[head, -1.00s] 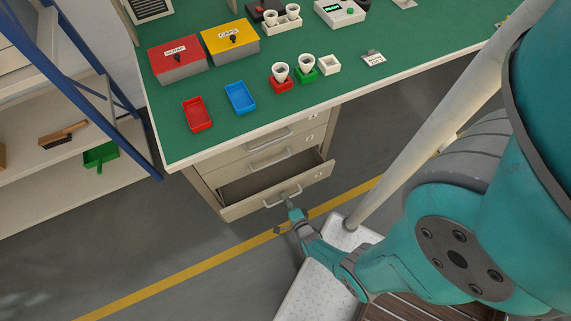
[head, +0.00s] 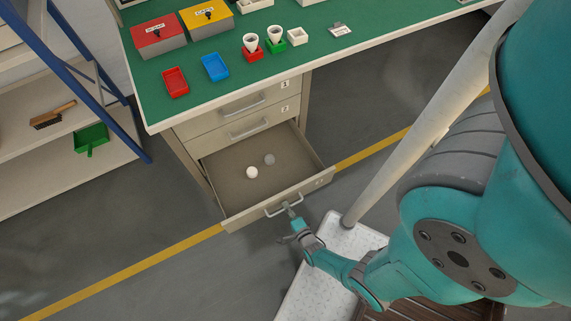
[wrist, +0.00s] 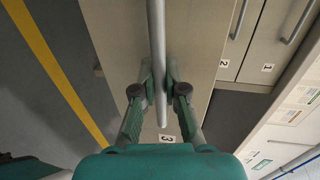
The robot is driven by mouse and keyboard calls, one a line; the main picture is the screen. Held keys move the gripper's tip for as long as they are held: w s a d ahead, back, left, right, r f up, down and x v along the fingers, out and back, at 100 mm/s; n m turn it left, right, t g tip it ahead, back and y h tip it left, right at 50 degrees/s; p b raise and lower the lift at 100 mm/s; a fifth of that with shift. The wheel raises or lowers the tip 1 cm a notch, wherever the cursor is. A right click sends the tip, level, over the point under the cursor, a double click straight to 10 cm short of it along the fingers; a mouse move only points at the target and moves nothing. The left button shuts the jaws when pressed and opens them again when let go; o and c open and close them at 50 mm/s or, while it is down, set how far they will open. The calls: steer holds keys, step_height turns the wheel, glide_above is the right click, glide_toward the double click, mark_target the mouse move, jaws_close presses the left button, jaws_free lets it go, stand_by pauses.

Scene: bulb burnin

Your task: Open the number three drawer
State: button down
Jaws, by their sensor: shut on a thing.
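The number three drawer (head: 235,218) is the lowest of the stack and stands far out, so its floor shows. A white ball-like thing (head: 251,172) and a grey one (head: 269,159) lie in it. My gripper (head: 288,208) is at the drawer's front. In the wrist view my gripper (wrist: 160,82) is shut on the metal bar handle (wrist: 158,40), one finger on each side. The label 3 (wrist: 167,138) shows on the drawer front, partly behind the gripper. The handle also shows in the head view (head: 272,212).
Drawers one (head: 255,92) and two (head: 262,118) above are shut. The green-topped bench (head: 200,105) carries red and blue trays, boxes and cups. A shelf rack (head: 110,161) stands at left. The floor before the drawer (head: 190,285) is clear.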

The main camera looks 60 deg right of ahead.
steer(key=shift+s+a, duration=0.15)
steer(key=shift+s, duration=0.05)
steer(key=c, duration=1.2)
jaws_free()
steer(key=shift+r, duration=0.1)
